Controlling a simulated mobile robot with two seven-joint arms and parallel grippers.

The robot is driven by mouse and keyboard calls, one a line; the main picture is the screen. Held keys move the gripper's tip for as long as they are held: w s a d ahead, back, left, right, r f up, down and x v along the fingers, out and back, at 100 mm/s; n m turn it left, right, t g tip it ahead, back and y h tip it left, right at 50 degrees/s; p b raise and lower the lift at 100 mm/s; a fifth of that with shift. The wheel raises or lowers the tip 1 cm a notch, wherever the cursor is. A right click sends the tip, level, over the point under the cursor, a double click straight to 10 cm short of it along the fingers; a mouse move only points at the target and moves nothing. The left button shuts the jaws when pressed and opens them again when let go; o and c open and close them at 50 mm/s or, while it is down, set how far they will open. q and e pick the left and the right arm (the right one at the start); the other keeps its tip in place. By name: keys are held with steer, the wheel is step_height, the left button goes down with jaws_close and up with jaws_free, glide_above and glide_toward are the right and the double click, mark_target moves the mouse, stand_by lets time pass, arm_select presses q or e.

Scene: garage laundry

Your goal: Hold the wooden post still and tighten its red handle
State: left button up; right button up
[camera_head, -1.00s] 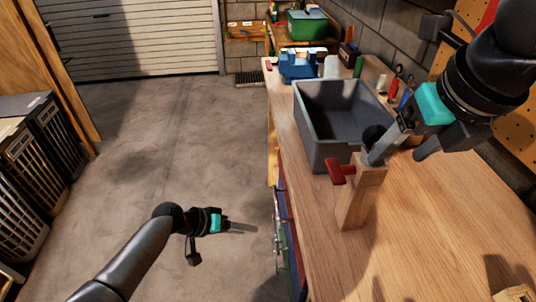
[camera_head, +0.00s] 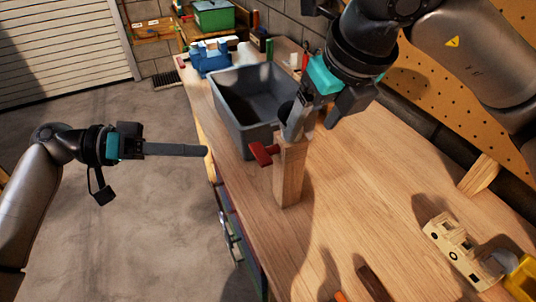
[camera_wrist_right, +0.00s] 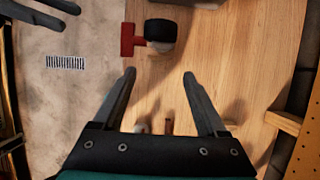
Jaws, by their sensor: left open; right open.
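The wooden post (camera_head: 289,181) stands upright on the workbench near its left edge. Its red handle (camera_head: 262,154) sticks out to the left near the top. In the right wrist view the red handle (camera_wrist_right: 130,40) sits beside a round black knob (camera_wrist_right: 160,30) on the post's top. My right gripper (camera_head: 293,128) is at the post's top in the head view; the wrist view shows its fingers (camera_wrist_right: 159,75) apart and empty, with the knob ahead of them. My left gripper (camera_head: 206,151) is open and empty, left of the handle, pointing toward it with a gap between.
A grey bin (camera_head: 232,112) stands on the workbench (camera_head: 360,190) just behind the post. A blue object (camera_head: 210,58) and a green box (camera_head: 214,14) are farther back. The bench's middle is mostly clear.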

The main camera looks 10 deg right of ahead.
mark_target(294, 157)
steer(key=x, duration=1.4)
steer(key=shift+f, duration=0.4)
